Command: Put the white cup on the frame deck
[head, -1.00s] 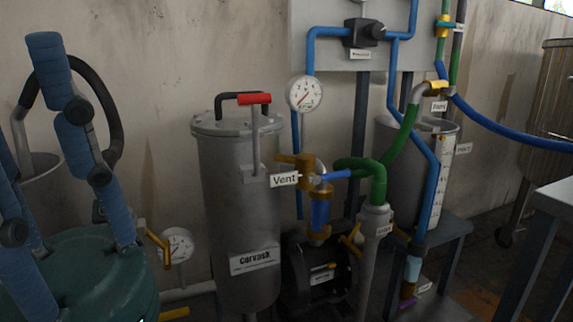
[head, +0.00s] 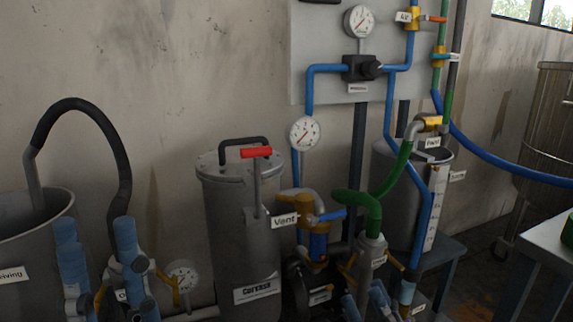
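I cannot make out a white cup in the head view. A flat grey stand top (head: 448,246) under the right-hand grey tank shows at the right; I cannot tell whether it is the frame deck. Blue-sleeved links of my arms show along the bottom edge, some at the lower left and some right of the middle. I cannot make out the fingers of either gripper.
A grey lidded vessel (head: 240,225) with a red-handled lever (head: 256,152) stands in the middle. Blue and green pipes and a brass valve body (head: 316,240) crowd its right. A grey drum (head: 30,235) stands left. A pale table (head: 540,232) is at the right edge.

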